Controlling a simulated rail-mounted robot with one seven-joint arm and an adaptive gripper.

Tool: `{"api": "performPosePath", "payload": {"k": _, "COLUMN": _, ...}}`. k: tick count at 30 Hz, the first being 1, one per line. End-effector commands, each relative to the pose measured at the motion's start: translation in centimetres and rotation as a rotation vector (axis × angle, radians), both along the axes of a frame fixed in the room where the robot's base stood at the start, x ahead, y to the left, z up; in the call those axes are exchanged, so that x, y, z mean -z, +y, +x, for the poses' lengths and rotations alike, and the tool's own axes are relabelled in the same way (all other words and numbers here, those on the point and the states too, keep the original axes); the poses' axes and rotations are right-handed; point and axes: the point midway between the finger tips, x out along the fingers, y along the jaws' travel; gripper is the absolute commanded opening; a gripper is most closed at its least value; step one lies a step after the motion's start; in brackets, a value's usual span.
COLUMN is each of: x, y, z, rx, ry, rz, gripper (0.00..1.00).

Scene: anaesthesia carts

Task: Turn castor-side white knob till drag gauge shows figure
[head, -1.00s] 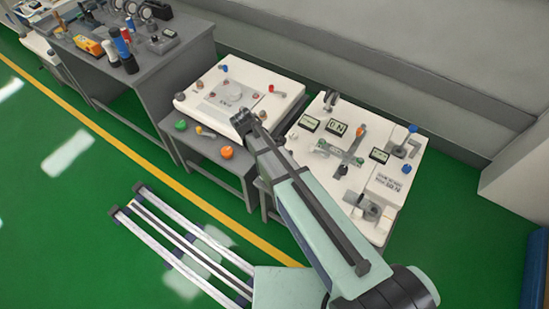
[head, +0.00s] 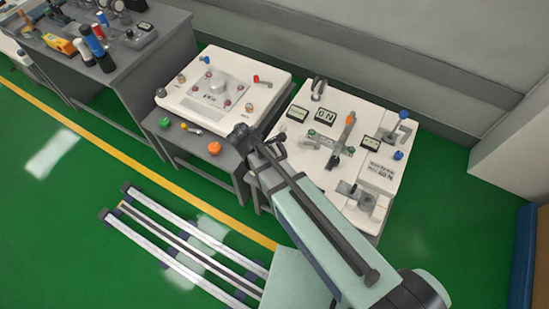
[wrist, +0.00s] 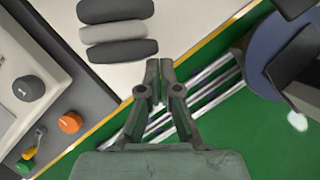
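A white-topped cart (head: 290,140) on the right carries small dark-framed displays; the middle display (head: 325,117) seems to read 0 N, and the others are too small to read. A label (head: 380,169) on it seems to end in 60 N. I cannot single out the castor-side white knob; my arm hides part of this cart's near left side. My gripper (head: 241,134) is over the gap between the two white-topped units. In the wrist view my gripper (wrist: 159,66) has its fingertips together, empty, over the cart's front edge and the floor.
A second white panel (head: 205,108) with small knobs lies left on a grey table; an orange knob (head: 214,148) and a green knob (head: 165,122) are at its front. Three rounded grey and pale pads (wrist: 117,28) show in the wrist view. Rails (head: 190,250) lie on the green floor.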

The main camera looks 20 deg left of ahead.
Motion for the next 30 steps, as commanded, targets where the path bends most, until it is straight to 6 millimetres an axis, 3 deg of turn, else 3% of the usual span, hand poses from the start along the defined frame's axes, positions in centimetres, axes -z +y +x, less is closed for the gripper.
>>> {"api": "performPosePath", "payload": {"k": 21, "x": 0.0, "y": 0.0, "z": -0.3, "rx": -0.002, "ry": 0.001, "rz": 0.0, "gripper": 0.0}}
{"api": "performPosePath", "payload": {"k": 30, "x": -0.1, "y": 1.5, "z": -2.7, "rx": 0.007, "ry": 0.001, "rz": -0.001, "gripper": 0.0}}
